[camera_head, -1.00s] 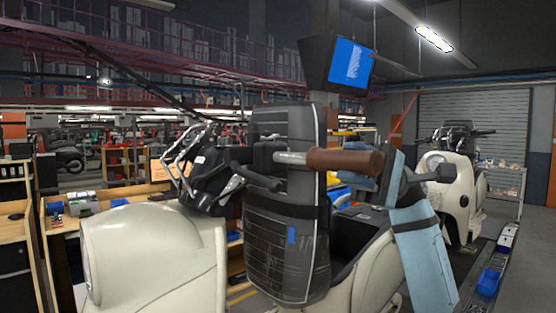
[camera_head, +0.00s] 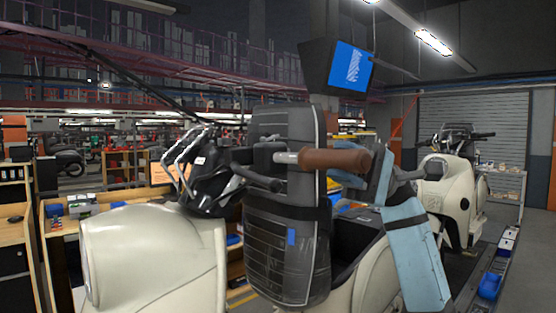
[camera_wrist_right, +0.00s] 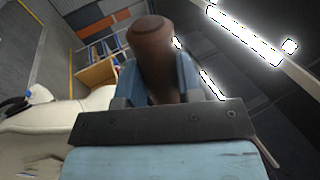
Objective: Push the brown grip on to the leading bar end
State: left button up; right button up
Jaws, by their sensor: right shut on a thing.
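The brown grip (camera_head: 335,160) lies roughly level in the head view, its left end at the silver bar end (camera_head: 288,157). A short bare length of bar shows to the left of the grip. From this view I cannot tell how far the grip is over the bar. My right gripper (camera_head: 372,166) is shut on the grip's right end, with its blue arm below. In the right wrist view the grip (camera_wrist_right: 150,48) stands out between the blue fingers of the gripper (camera_wrist_right: 160,85). My left gripper is not in view.
The cream scooter (camera_head: 150,255) fills the lower left, with a black wrapped panel (camera_head: 285,250) beneath the bar. Black levers (camera_head: 262,182) sit close to the bar. Another cream scooter (camera_head: 450,195) stands behind on the right. A wooden workbench (camera_head: 70,222) is at the left.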

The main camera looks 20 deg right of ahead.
aim_at(310, 161)
jog(key=shift+w+a, duration=0.15)
jog(key=shift+w, duration=0.3)
jog(key=shift+w+a, duration=0.1)
jog(key=shift+w, duration=0.1)
jog(key=shift+w+b, duration=0.15)
jog(key=shift+b, duration=0.2)
jog(key=shift+w+a+f, duration=0.1)
jog(key=shift+w+a, duration=0.15)
jog(key=shift+w, duration=0.45)
jog(key=shift+w, duration=0.1)
jog(key=shift+w+a+b, duration=0.2)
jog(key=shift+w+b, duration=0.1)
jog(key=shift+w, duration=0.2)
jog(key=shift+w+a+b, duration=0.15)
jog(key=shift+w+b, duration=0.1)
jog(key=shift+w, duration=0.2)
jog(key=shift+w, duration=0.1)
jog(key=shift+w+a+f+b, duration=0.1)
jog(key=shift+w+a+b, duration=0.05)
jog(key=shift+w, duration=0.35)
jog(key=shift+w+a+b, duration=0.15)
jog(key=shift+w, duration=0.3)
